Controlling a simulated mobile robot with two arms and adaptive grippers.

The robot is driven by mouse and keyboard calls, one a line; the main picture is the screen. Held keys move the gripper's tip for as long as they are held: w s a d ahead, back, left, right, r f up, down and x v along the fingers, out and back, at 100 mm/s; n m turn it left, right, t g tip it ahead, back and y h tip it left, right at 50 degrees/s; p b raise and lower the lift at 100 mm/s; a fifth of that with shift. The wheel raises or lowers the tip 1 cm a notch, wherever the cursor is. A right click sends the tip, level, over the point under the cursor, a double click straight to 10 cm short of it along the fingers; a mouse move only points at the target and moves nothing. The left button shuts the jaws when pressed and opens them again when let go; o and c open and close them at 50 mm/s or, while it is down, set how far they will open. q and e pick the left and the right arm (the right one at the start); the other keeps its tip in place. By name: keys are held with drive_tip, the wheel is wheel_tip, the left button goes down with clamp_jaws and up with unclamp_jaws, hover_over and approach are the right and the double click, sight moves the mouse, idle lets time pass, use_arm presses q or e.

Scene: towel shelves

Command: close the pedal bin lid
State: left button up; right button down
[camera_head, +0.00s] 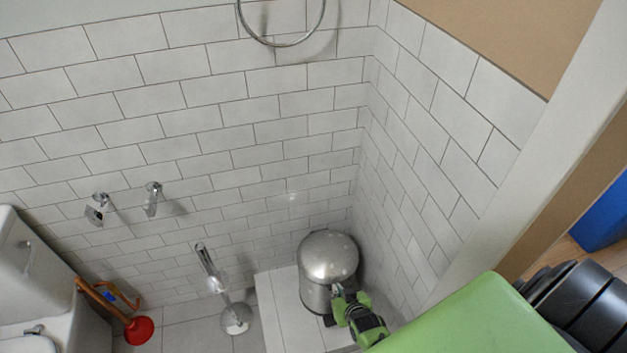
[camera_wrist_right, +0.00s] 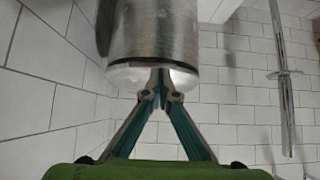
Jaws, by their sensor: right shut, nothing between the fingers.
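The pedal bin (camera_head: 316,296) is a brushed steel cylinder standing in the tiled corner. Its domed steel lid (camera_head: 327,255) sits over the top and looks down on the body; I see no clear gap. In the right wrist view, the bin body (camera_wrist_right: 152,28) fills the top middle, with a dark rim band and the paler lid (camera_wrist_right: 124,76) below it. My right gripper (camera_head: 337,291) is shut and empty at the bin's front right. Its fingertips (camera_wrist_right: 161,88) overlap the lid in the wrist view; I cannot tell whether they touch. My left gripper is not in view.
The bin stands on a raised white tiled ledge (camera_head: 276,310) against the walls. Left of it are a toilet brush holder (camera_head: 236,318), a red plunger (camera_head: 139,330) and a toilet (camera_head: 25,270). A towel ring (camera_head: 281,44) hangs above. A door frame (camera_head: 505,205) stands at right.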

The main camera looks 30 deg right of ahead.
idle(0.3)
drive_tip(key=v, duration=1.2)
